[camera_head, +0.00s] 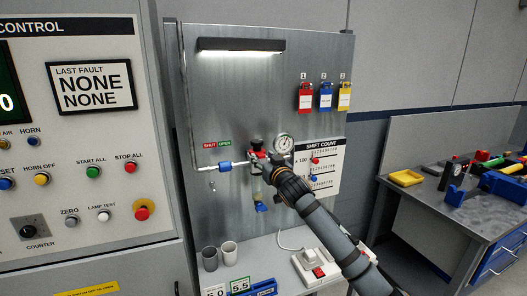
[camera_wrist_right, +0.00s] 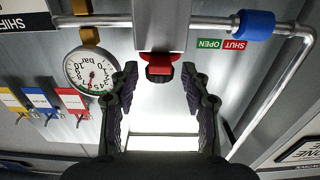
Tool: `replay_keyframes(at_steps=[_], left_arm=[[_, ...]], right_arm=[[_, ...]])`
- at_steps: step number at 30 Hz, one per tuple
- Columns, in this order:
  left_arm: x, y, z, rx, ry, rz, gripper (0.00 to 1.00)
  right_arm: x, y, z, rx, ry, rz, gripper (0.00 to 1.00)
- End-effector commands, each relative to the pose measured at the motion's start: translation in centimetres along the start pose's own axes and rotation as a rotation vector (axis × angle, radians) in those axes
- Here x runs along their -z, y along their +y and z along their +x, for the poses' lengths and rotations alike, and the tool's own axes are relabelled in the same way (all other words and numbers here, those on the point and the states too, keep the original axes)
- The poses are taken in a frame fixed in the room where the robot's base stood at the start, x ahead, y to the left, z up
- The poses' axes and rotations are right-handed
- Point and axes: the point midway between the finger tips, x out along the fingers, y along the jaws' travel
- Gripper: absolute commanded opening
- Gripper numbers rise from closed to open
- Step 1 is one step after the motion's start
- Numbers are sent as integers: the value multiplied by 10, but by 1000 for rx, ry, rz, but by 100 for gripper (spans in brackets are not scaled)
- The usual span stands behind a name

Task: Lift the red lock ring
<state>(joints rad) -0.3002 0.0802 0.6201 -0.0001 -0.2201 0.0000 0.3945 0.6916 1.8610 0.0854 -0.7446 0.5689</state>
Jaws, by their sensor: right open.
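The red lock ring (camera_wrist_right: 159,70) is on the underside of a grey metal block in the right wrist view, which looks upside down. A dark red part shows with it. In the head view, a small red part (camera_head: 258,154) shows at the pipe fitting on the grey panel, partly behind my right gripper (camera_head: 266,163). In the wrist view, my right gripper (camera_wrist_right: 160,82) is open, with one dark finger on each side of the ring and visible gaps between. My left gripper is not in view.
A pressure gauge (camera_head: 284,143) sits right beside the fitting. A pipe with a blue sleeve (camera_head: 225,167) runs to the left. Red, blue and yellow tags (camera_head: 326,97) hang above right. Two grey cups (camera_head: 229,252) stand on the shelf below.

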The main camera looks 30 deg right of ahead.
Motion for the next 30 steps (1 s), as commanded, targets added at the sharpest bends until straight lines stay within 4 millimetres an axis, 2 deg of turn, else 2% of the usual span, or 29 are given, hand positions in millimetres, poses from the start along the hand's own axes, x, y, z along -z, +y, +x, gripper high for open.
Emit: replay_keyframes(at_steps=[10, 20, 24, 30], left_arm=[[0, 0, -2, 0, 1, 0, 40], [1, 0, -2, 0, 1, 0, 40], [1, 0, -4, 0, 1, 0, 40], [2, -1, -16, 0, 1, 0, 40]], right_arm=[[-1, 0, 5, 0, 0, -1, 46], [-1, 0, 5, 0, -1, -1, 1], [1, 0, 5, 0, 0, -1, 0], [21, 0, 5, 0, 1, -1, 0]])
